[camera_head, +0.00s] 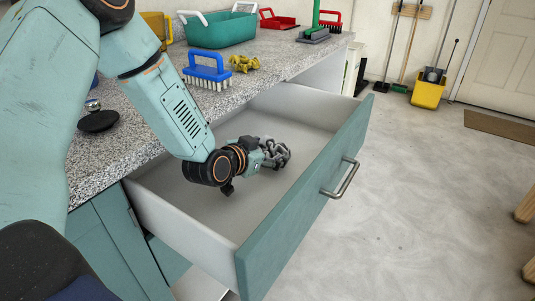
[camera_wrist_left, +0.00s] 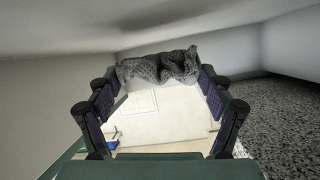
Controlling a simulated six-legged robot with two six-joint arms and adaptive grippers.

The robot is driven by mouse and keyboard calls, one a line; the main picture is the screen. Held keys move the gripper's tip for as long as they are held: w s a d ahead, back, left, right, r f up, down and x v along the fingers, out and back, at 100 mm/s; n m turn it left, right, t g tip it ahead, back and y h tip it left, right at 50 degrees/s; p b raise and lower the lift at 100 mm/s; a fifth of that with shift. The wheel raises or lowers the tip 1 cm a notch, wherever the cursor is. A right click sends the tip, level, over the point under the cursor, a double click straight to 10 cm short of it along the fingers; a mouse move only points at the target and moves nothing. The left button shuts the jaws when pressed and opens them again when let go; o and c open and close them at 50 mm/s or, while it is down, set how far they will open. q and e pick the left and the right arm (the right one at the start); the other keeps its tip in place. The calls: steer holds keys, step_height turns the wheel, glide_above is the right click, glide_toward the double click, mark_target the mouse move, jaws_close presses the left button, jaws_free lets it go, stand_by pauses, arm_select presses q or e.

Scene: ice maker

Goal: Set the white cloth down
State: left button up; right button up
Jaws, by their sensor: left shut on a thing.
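My left gripper (camera_head: 276,153) reaches down into the open drawer (camera_head: 215,222), over its pale floor. In the left wrist view the fingers of this gripper (camera_wrist_left: 160,76) are shut on a crumpled, patterned cloth (camera_wrist_left: 160,66), which looks grey in shade rather than white. The cloth spans the gap between the two fingertips. In the head view I cannot clearly tell the cloth from the grey finger links. I cannot tell whether the cloth touches the drawer floor. My right gripper is not in view.
The drawer front with its metal handle (camera_head: 340,178) stands out into the room. On the granite counter (camera_head: 262,82) are a blue brush (camera_head: 207,70), a yellow object (camera_head: 244,63) and a teal tub (camera_head: 220,27). The floor (camera_head: 420,190) beyond the drawer is mostly clear.

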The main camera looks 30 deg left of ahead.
arm_select(q)
steer(key=shift+s+d+r, duration=0.1)
steer(key=shift+s+r, duration=0.1)
steer(key=shift+s, duration=0.05)
steer(key=shift+w+f, duration=0.15)
steer(key=shift+f, duration=0.4)
steer(key=shift+f+b, duration=0.1)
steer(key=shift+b, duration=0.2)
steer(key=o, duration=0.4)
steer(key=shift+o, duration=1.3)
